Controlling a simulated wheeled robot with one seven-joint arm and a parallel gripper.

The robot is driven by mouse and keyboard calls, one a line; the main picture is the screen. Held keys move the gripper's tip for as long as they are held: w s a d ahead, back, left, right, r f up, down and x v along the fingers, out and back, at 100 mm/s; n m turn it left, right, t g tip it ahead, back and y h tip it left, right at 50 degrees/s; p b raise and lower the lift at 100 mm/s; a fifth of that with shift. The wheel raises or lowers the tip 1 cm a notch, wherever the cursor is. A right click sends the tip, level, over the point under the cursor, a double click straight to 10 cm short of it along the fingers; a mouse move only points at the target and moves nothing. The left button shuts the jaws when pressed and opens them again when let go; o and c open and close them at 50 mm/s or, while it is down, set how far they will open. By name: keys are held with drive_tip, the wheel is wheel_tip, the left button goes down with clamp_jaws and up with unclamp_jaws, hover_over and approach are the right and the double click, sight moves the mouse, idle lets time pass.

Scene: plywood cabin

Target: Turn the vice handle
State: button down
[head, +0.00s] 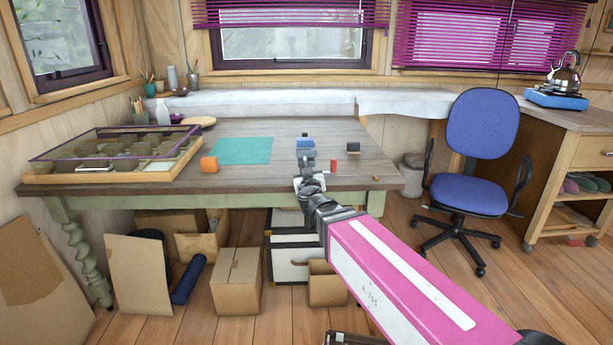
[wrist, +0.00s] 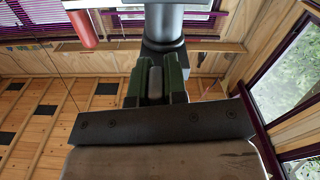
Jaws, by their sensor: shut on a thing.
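The vice (head: 305,143) is a small blue-grey block near the front of the workbench, partly hidden behind my gripper (head: 307,168). In the wrist view a thick grey metal cylinder (wrist: 163,25), apparently part of the vice, stands just beyond the fingertips. My gripper also shows in the wrist view (wrist: 156,80), its two dark green fingers closed on a narrow grey piece (wrist: 154,88), which I take to be the vice handle. The rest of the handle is hidden, so its angle cannot be told.
A red cylinder (head: 334,165) stands close to the right of my gripper and shows in the wrist view (wrist: 82,28). A blue chair (head: 482,125) stands right.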

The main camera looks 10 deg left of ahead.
drive_tip(key=n, duration=0.4)
drive_tip(key=d+r+n, duration=0.1)
drive_tip(key=n, duration=0.3)
drive_tip(key=r+n, duration=0.1)
drive_tip(key=n, duration=0.3)
drive_tip(key=shift+w+d+n, duration=0.25)
drive_tip(key=shift+w+n, duration=0.05)
drive_tip(key=shift+r+n, duration=0.25)
drive_tip(key=shift+n, duration=1.25)
drive_tip(key=c, duration=1.2)
unclamp_jaws()
drive_tip(key=shift+a, duration=0.1)
drive_tip(key=shift+o, duration=0.2)
